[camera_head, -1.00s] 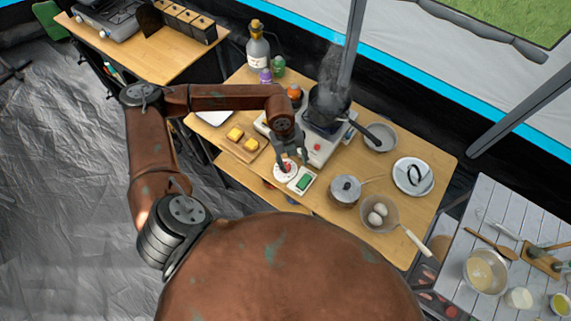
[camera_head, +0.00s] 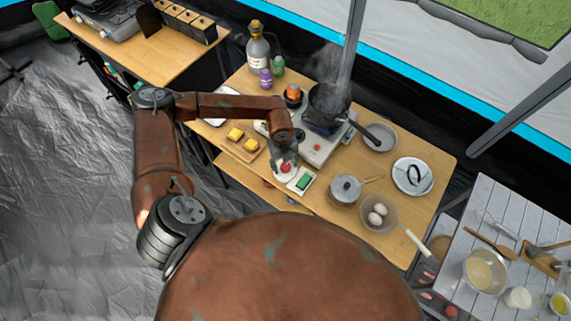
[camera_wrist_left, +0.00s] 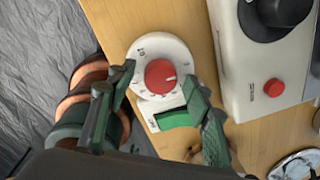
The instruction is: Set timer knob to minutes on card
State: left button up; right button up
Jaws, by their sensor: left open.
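The timer is a white round dial with a red knob (camera_wrist_left: 160,76), close below my left gripper in the left wrist view. In the head view the red knob (camera_head: 286,168) is partly covered by the gripper. A white-framed green panel (camera_wrist_left: 174,118) adjoins the dial; it also shows in the head view (camera_head: 304,181). I cannot read minutes on it, nor tell whether it is the card. My left gripper (camera_wrist_left: 159,74) is open, its fingers on either side of the knob in the picture; contact cannot be told. My right gripper is out of view.
A white stove (camera_head: 318,149) with a steaming dark pan (camera_head: 328,101) stands just behind the timer. A board (camera_head: 240,146) with yellow blocks lies left. A lidded pot (camera_head: 345,188) and a strainer with eggs (camera_head: 380,211) stand right. Bottles (camera_head: 258,55) stand behind.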

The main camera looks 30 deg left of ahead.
pick_arm(q)
jog(key=shift+c, duration=0.3)
jog(key=c, duration=1.1)
